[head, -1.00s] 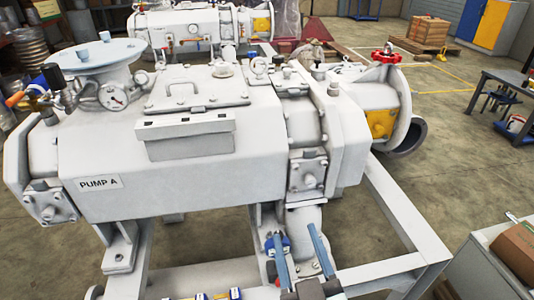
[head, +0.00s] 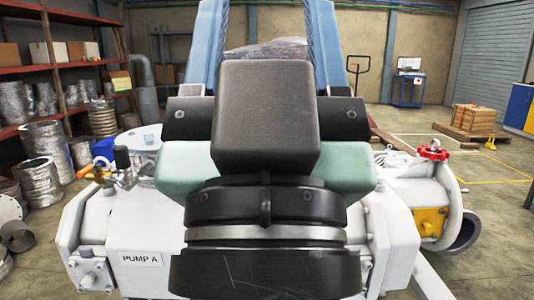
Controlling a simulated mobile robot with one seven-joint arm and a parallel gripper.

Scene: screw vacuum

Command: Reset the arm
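My gripper (head: 266,22) is raised large and close in the middle of the head view, pointing up. Its two blue fingers stand wide apart, and I see nothing held between them. The fingertips are cut off by the top edge. My dark wrist and gripper body hide most of the white pump marked PUMP A (head: 90,228) behind them. The pump's left end, its label and its right end with the red handwheel (head: 433,150) and yellow plate (head: 430,222) still show.
Shelves (head: 48,60) with boxes and foil-wrapped rolls (head: 45,142) line the left wall. A wooden pallet with boxes (head: 473,122) stands on the floor at right. A blue cart (head: 407,88) is at the back. Open floor lies right of the pump.

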